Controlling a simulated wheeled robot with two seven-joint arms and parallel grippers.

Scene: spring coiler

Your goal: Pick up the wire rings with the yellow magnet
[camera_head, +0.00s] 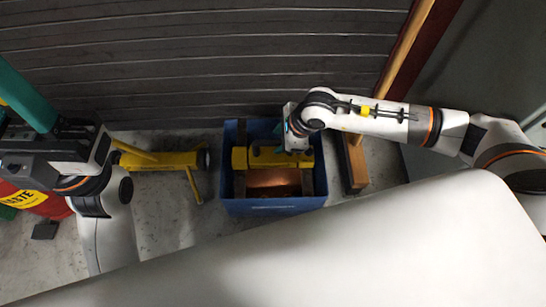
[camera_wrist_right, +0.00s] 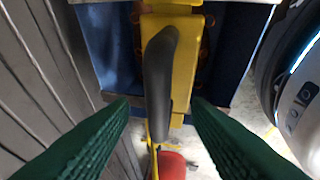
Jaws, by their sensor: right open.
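The yellow magnet (camera_head: 240,158) sits across the blue bin (camera_head: 272,204), partly hidden by my right gripper (camera_head: 277,136). In the right wrist view the magnet (camera_wrist_right: 184,60) carries a black handle (camera_wrist_right: 159,80). The open green fingers of my right gripper (camera_wrist_right: 160,125) are on either side of the handle, with gaps visible.
A yellow wheeled piece of equipment (camera_head: 168,160) stands left of the bin. A red container with a yellow label (camera_head: 50,205) is at far left. A wooden post (camera_head: 355,165) is close right of the bin, and a slatted wall (camera_head: 200,65) is behind. A white surface (camera_head: 400,250) fills the front.

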